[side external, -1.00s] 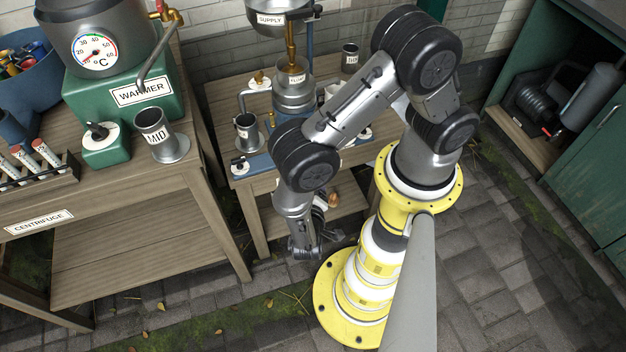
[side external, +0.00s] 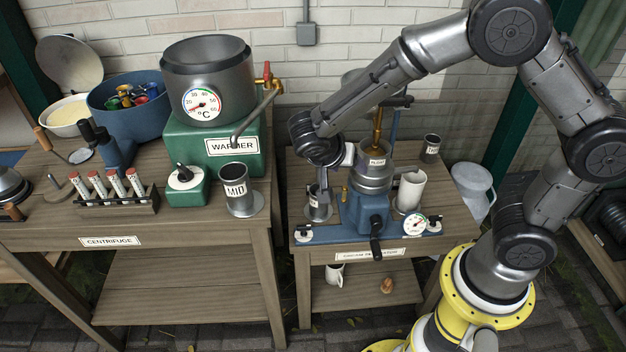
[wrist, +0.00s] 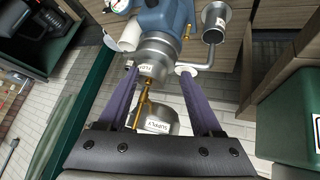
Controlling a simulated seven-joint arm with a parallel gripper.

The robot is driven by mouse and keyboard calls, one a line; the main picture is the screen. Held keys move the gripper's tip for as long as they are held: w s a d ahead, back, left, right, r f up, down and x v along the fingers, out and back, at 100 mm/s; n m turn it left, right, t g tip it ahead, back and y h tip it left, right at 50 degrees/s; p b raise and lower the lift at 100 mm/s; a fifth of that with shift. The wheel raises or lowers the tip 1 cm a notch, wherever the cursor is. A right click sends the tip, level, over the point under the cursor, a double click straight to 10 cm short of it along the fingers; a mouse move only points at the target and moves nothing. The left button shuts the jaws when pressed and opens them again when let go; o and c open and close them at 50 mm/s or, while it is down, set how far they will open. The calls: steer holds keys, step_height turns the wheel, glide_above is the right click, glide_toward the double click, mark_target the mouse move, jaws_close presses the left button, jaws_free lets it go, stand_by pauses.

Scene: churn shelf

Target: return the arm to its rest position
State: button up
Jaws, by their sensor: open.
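My gripper (wrist: 159,68) shows in the wrist view with its two purple fingers spread apart and nothing held between them. Beyond the fingertips is a metal bowl (wrist: 157,58) on the blue machine (wrist: 165,15); I cannot tell whether the fingers touch anything. In the side view my arm rises from its yellow base on the right, arches over, and comes down to the left above the small table (side external: 455,215). The wrist is near the blue machine (side external: 368,208), and the gripper is hard to make out there.
A wooden bench (side external: 185,270) at left carries the green warmer (side external: 213,150), the MID cup (side external: 236,190) and a tube rack (side external: 115,200). A cup (side external: 318,205) and white jug (side external: 411,188) flank the machine. A brick wall (side external: 250,35) stands behind.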

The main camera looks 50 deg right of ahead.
steer(key=s+d+r+n+t+y, duration=0.1)
steer(key=s+d+r+y, duration=0.1)
steer(key=s+r, duration=0.4)
steer(key=s+d+r+n+t+y, duration=0.15)
steer(key=s+r, duration=0.25)
steer(key=r, duration=0.4)
steer(key=s+a+n+t+y, duration=0.2)
steer(key=s+a+n+y, duration=0.2)
steer(key=s+n, duration=0.4)
steer(key=shift+a+n, duration=0.45)
steer(key=shift+n, duration=0.7)
